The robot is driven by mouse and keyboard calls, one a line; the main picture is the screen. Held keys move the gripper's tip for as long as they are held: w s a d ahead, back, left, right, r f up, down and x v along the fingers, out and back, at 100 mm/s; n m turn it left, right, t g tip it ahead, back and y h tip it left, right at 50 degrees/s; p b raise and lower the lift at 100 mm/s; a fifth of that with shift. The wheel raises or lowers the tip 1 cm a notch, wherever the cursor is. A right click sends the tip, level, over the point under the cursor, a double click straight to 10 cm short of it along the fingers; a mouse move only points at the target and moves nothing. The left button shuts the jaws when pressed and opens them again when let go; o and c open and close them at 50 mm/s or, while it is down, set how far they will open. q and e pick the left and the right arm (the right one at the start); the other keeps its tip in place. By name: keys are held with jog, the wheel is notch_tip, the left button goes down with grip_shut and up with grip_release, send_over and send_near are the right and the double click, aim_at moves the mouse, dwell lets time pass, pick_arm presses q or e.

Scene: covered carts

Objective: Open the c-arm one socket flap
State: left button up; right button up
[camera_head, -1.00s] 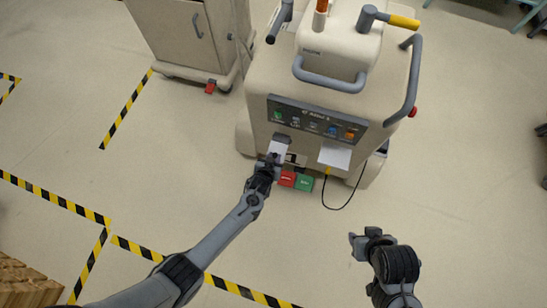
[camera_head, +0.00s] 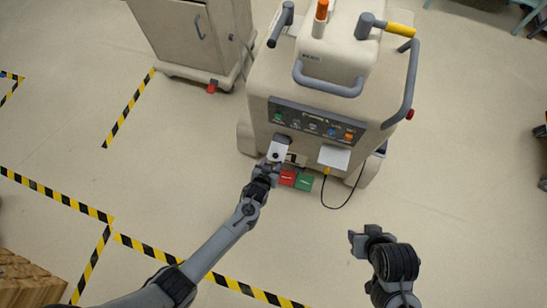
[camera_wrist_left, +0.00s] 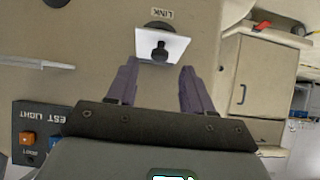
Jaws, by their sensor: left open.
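The left front of the cream C-arm cart (camera_head: 330,85) carries a small pale flap (camera_head: 279,150) below the button panel. In the left wrist view it appears as a white plate with a dark knob (camera_wrist_left: 160,48), beside an upside-down "LINK" label. My left gripper (camera_head: 272,165) is right in front of this plate. In the left wrist view, its two fingers (camera_wrist_left: 158,78) are apart with nothing between them, pointing toward the plate. I cannot tell whether they touch it. My right gripper (camera_head: 366,240) hangs away from the cart at the lower right; its jaw opening is unclear.
A second white flap (camera_head: 334,157) sits to the right, with a yellow plug and black cable (camera_head: 340,205) below. Red (camera_head: 287,178) and green (camera_head: 304,182) blocks are low at the cart's front. A cabinet (camera_head: 190,35) stands at the upper left. The floor between is clear.

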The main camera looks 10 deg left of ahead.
pick_arm(q)
jog(key=p+v, duration=0.2)
jog(key=v, duration=0.4)
jog(key=shift+s, duration=0.25)
jog(key=shift+r, duration=0.15)
